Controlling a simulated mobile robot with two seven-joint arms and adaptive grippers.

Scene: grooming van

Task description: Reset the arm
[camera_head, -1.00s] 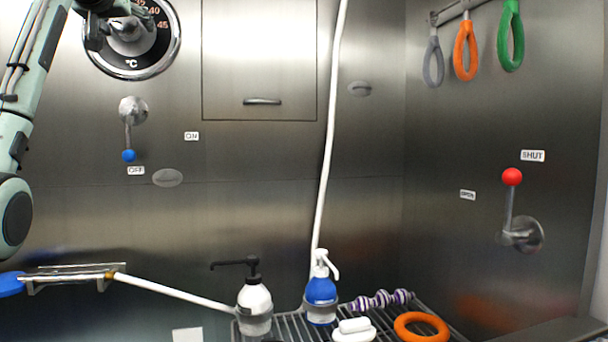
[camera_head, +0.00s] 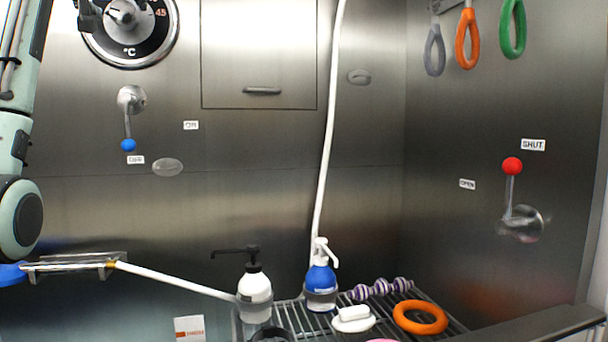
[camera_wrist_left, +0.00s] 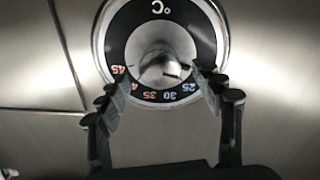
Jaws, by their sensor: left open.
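My left arm (camera_head: 18,150) comes in along the left edge of the head view. My left gripper (camera_head: 88,12) is at the top left, partly cut off by the frame, beside the round temperature dial (camera_head: 128,22). In the left wrist view the open gripper (camera_wrist_left: 165,78) has its two fingers apart, in front of the dial (camera_wrist_left: 210,45) with its silver centre knob (camera_wrist_left: 160,68) between the fingertips. Nothing is seen held. I cannot tell whether the fingers touch the dial. My right gripper is in neither view.
Below the dial is a blue-tipped lever (camera_head: 129,130) by the OFF label. A red-tipped lever (camera_head: 511,185) points up at the right wall. A wire rack (camera_head: 290,318) holds pump bottles, soap and an orange ring (camera_head: 420,317). Coloured loops (camera_head: 467,40) hang upper right.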

